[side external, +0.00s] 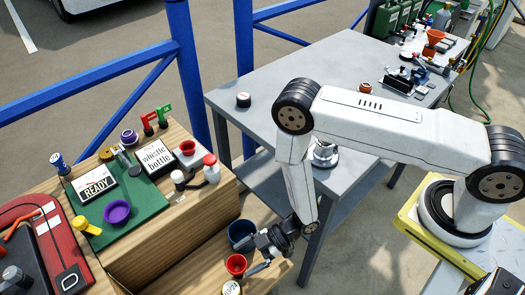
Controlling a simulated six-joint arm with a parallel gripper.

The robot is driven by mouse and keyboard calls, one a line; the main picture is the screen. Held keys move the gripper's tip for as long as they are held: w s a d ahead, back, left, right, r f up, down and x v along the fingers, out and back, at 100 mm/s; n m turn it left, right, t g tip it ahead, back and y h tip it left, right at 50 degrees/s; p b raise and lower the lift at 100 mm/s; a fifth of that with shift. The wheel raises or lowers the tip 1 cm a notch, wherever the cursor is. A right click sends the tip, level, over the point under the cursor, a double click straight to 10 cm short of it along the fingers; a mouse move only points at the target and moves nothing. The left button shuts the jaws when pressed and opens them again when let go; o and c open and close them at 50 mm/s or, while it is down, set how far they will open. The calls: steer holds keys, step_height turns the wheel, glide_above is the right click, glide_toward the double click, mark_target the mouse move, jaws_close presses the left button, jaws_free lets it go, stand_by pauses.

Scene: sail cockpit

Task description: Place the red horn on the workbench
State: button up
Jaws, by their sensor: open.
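A red, flared, horn-like piece (236,264) sits low at the front of the wooden cockpit, beside a dark blue cup. My gripper (247,257) is open, pointing down and left right next to this red piece; one finger passes close to its right side. I cannot tell whether they touch. Another red flared piece (187,147) stands on the upper wooden deck. The grey metal workbench (290,85) stands behind my arm, with much of its top bare.
The dark blue cup (241,232) and a labelled round can (231,288) crowd my gripper. The deck holds a green mat (150,199), a purple ring (117,211) and a white red-capped bottle (210,168). Tools and an orange funnel (434,37) fill the workbench's far right.

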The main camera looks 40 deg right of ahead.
mark_target(234, 265)
steer(key=shift+x, duration=1.8)
steer(key=c, duration=1.3)
steer(key=shift+c, duration=0.2)
steer(key=shift+r, duration=0.2)
steer(key=shift+r, duration=1.15)
steer(key=s+d+r, duration=0.8)
steer(key=s+r, duration=0.2)
steer(key=s, duration=0.1)
steer(key=shift+s+r, duration=0.2)
steer(key=shift+s, duration=0.05)
